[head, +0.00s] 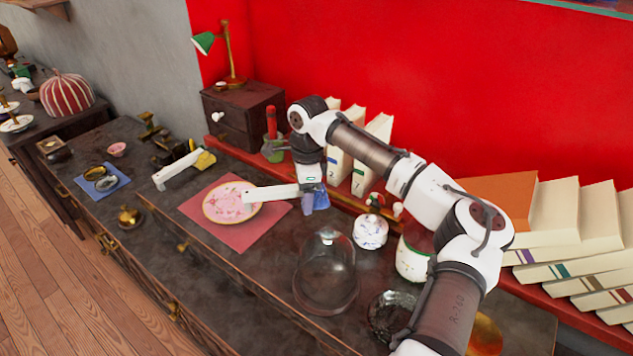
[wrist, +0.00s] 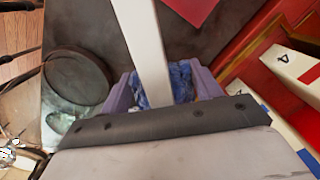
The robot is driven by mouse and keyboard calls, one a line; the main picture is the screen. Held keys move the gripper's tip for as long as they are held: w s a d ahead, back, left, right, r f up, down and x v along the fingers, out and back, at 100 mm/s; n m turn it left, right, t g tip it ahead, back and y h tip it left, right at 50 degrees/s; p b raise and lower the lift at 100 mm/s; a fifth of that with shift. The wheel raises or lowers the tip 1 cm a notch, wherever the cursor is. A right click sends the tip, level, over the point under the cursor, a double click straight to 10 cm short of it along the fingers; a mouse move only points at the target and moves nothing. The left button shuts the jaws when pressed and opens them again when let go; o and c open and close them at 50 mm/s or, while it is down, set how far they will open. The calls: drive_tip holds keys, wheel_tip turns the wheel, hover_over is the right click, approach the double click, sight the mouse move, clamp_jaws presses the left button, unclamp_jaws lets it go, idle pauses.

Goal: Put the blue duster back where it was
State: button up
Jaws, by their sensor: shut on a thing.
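My gripper (head: 314,202) is shut on the blue duster (head: 268,194) and holds it over the right side of the pink mat, beside the pink plate. Its white handle points left in the head view. In the wrist view its blue head (wrist: 181,80) sits between the lilac fingers of my gripper (wrist: 160,90), and the handle runs to the top edge. Much of the blue head is hidden by the fingers. I cannot tell whether the duster touches the table. A yellow duster (head: 203,160) with a white handle lies left of the plate.
The pink plate (head: 232,202) lies on the pink mat (head: 235,234). A glass dome (head: 327,270) stands in front, with a white patterned pot (head: 370,232) to its right. Upright books (head: 378,146) and a dark drawer box (head: 243,117) stand behind. The dark tabletop is clear left of the dome.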

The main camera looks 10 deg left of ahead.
sight(305, 225)
drive_tip(key=shift+s+a+f, duration=0.1)
drive_tip(key=shift+s+f, duration=0.05)
drive_tip(key=shift+f, duration=0.1)
wheel_tip(305, 225, down, 7)
drive_tip(key=b, duration=0.6)
drive_tip(key=shift+r+b, duration=0.2)
drive_tip(key=shift+b, duration=0.15)
drive_tip(key=shift+f, duration=0.4)
drive_tip(key=o, duration=1.2)
drive_tip(key=shift+c, duration=0.2)
drive_tip(key=r, duration=0.4)
drive_tip(key=r+b, duration=0.1)
drive_tip(key=r, duration=0.4)
drive_tip(key=r+b, duration=0.1)
drive_tip(key=r, duration=0.3)
drive_tip(key=shift+d+r, duration=0.35)
drive_tip(key=shift+r, duration=0.05)
